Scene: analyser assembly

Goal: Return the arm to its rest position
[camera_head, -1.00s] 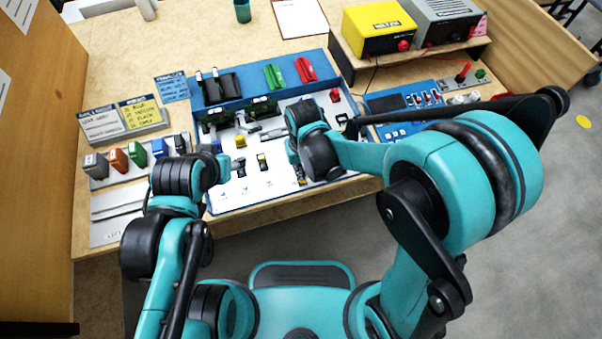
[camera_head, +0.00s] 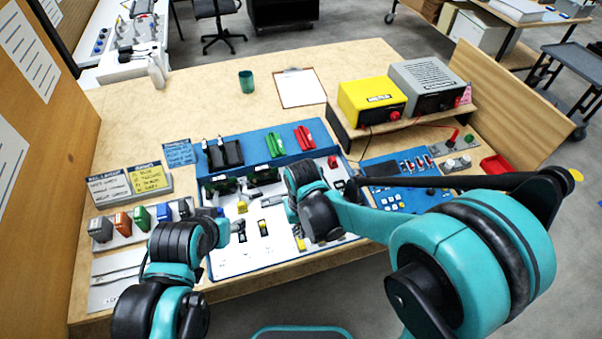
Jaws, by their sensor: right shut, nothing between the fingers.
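My right arm comes in from the right, teal with black joints. Its gripper (camera_head: 272,201) points left over the blue-rimmed tray (camera_head: 290,259) and is shut and empty. The gripper is small in the picture and partly hidden by my wrist. My left arm (camera_head: 180,243) comes in from the lower left, and its wrist is over the tray's left edge. The left fingers are mostly hidden and hard to tell from the small dark parts in the tray, so their state is unclear.
Coloured blocks (camera_head: 122,223) stand left of the tray. Green and red clips (camera_head: 304,137) lie behind it. A blue switch panel (camera_head: 384,168), a yellow box (camera_head: 371,103) and a grey box (camera_head: 431,85) are on the right.

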